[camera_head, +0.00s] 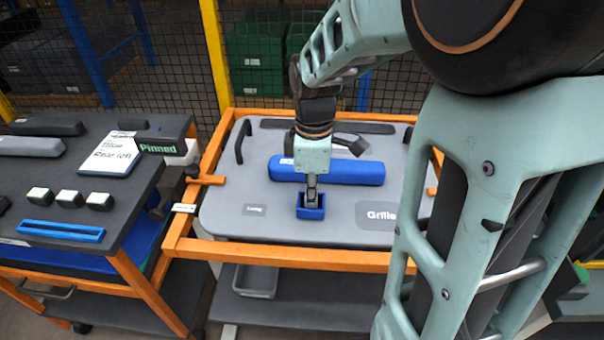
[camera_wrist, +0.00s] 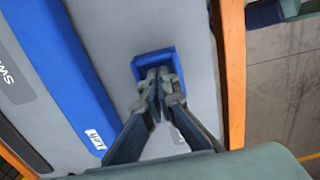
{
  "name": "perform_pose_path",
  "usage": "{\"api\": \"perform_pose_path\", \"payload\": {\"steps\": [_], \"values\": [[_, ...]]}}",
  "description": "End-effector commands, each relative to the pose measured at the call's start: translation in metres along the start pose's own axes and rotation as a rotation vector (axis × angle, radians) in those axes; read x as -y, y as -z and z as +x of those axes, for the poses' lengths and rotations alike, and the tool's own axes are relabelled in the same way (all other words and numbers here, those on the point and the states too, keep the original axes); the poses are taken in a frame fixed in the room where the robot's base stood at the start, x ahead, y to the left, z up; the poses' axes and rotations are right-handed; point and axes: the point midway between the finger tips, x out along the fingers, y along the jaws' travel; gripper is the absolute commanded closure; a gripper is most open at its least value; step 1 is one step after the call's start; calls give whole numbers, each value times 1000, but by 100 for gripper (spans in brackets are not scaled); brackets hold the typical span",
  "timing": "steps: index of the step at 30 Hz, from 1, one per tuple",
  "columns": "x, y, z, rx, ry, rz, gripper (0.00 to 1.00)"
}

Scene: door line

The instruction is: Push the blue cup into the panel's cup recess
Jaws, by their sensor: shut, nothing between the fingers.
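The blue cup (camera_head: 311,213) is at the front middle of the grey door panel (camera_head: 240,190), which lies flat in an orange frame. My gripper (camera_head: 311,201) is shut and points down at the cup, with its fingertips at or inside the cup's opening. In the wrist view, the blue cup (camera_wrist: 150,59) shows around the closed fingertips of my gripper (camera_wrist: 160,74), which hide part of it. The recess is hidden under or around the cup. I cannot tell how deep the cup sits.
A long blue bar (camera_head: 345,172) lies behind the cup on the panel. A black handle (camera_head: 243,140) stands at the panel's left. A dark table (camera_head: 45,215) with small blocks and a blue tray (camera_head: 60,231) is on the left. Wire fencing stands behind.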

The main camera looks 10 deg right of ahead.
Motion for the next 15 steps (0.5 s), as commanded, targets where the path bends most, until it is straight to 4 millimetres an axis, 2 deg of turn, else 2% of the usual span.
{"api": "perform_pose_path", "payload": {"steps": [15], "values": [[0,0,10,0,0,0,100]]}}
